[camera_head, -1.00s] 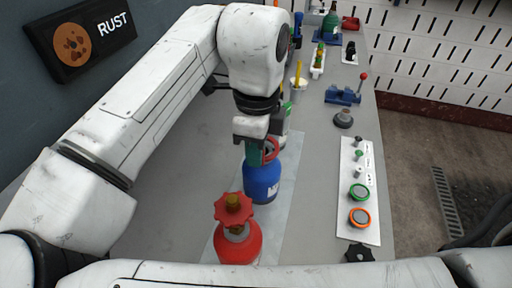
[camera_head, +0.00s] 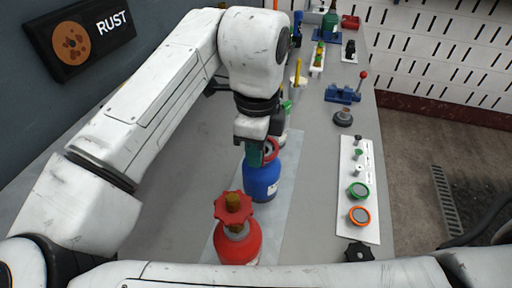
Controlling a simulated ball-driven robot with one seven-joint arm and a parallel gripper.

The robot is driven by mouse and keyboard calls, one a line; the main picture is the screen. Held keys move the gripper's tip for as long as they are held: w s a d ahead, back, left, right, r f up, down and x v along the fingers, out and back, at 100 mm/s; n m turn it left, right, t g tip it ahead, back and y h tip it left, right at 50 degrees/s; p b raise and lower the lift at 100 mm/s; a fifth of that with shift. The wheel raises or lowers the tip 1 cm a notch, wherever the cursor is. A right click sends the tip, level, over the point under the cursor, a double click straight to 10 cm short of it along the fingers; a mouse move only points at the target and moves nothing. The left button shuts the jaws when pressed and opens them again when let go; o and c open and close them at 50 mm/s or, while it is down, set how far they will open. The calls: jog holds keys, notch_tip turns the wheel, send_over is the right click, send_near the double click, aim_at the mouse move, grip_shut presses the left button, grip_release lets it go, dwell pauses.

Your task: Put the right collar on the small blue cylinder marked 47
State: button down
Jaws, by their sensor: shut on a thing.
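The small blue cylinder (camera_head: 262,183) stands upright on a pale mat in the middle of the bench, with a white label low on its side; I cannot read a number on it. My gripper (camera_head: 258,160) points down at the top of this cylinder, its green fingertips beside a red ring-shaped collar (camera_head: 272,151). The gripper is shut on the red collar. The fingers hide much of the cylinder's top, so I cannot tell whether the collar is seated around the neck or just above it.
A red cylinder (camera_head: 238,243) with a red handwheel stands in front. A white board (camera_head: 348,226) at right carries green and orange rings and small fittings. A grey-black knob (camera_head: 343,118) and a blue vise (camera_head: 342,94) lie beyond. The bench left of the mat is clear.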

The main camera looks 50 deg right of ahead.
jog(key=shift+f+b, duration=0.7)
jog(key=shift+f, duration=0.6)
jog(key=c, duration=1.1)
grip_release()
jog(key=shift+o, duration=0.2)
jog(key=shift+r, duration=0.15)
jog(key=shift+r+p, duration=2.75)
jog(key=shift+r, duration=0.2)
